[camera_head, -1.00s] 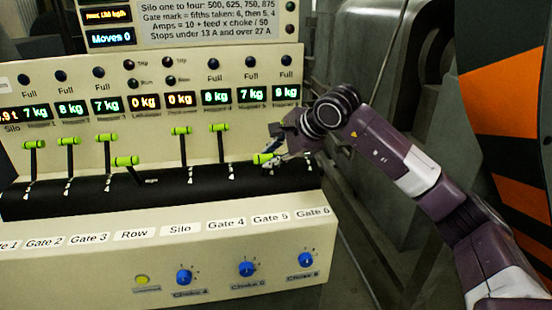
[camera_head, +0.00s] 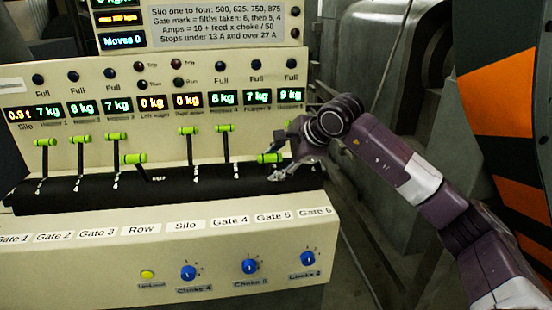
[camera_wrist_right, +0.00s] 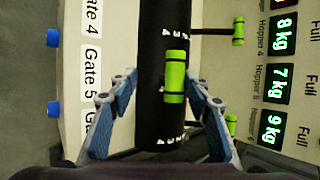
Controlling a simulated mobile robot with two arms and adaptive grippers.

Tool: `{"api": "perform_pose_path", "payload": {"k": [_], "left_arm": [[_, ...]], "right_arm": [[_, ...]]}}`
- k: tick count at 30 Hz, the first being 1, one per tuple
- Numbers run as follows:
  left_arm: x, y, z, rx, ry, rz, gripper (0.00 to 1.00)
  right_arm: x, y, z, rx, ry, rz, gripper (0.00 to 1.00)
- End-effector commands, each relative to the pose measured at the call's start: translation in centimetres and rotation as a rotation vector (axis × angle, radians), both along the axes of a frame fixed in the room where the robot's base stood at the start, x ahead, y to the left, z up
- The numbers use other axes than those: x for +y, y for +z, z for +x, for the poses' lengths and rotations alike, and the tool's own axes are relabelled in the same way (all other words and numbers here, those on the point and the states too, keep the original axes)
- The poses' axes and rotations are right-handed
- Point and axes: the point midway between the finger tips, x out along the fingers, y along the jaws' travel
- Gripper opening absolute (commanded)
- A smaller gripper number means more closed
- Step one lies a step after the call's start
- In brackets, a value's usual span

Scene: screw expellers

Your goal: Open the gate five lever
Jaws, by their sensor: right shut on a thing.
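The gate five lever has a lime-green handle (camera_head: 268,157) on the black drum above the Gate 5 label (camera_head: 272,216). The handle sits lower than the Gate 4 lever's handle (camera_head: 223,129). My right gripper (camera_head: 280,170) is at the gate five handle and partly covers it. In the right wrist view the green handle (camera_wrist_right: 175,77) lies between the blue-grey fingers of the right gripper (camera_wrist_right: 160,80), which is shut on it. The gate six lever handle (camera_wrist_right: 231,124) shows behind one finger; in the head view it is hidden by my gripper. My left gripper is not in view.
Other green-handled levers stand to the left, including the Row lever (camera_head: 135,159) and Silo lever (camera_head: 188,131). Choke knobs (camera_head: 249,266) sit on the front panel below. Hopper displays (camera_head: 257,96) are above. Grey machinery (camera_head: 385,70) stands to the right.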

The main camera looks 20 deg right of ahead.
Motion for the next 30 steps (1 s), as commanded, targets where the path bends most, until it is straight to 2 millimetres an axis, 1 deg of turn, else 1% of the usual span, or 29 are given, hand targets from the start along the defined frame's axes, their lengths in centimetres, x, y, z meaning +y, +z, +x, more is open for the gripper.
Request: {"api": "perform_pose_path", "payload": {"k": [1,6,8,11,14,24,27,30], "left_arm": [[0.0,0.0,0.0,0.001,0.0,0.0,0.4],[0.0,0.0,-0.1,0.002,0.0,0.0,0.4],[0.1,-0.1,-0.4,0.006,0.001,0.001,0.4],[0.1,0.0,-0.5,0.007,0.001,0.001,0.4],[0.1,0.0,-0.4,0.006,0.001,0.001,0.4],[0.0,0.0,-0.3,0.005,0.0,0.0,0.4],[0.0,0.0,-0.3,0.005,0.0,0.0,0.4],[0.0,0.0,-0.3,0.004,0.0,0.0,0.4]], "right_arm": [[0.2,-0.8,-0.3,0.02,0.006,-0.003,0.35],[0.2,-0.8,-0.3,0.019,0.005,-0.004,0.35],[0.1,-0.7,-0.3,0.019,0.005,-0.004,0.35],[0.0,-0.3,-0.7,0.017,0.005,-0.004,0.35],[-0.4,0.8,-1.5,0.014,0.004,-0.004,0.35],[-2.1,6.2,-6.3,0.003,0.0,-0.004,0.35],[-2.5,7.3,-7.3,0.002,-0.002,-0.002,0.35],[-2.6,8.0,-7.9,0.001,-0.001,-0.001,0.35]]}}
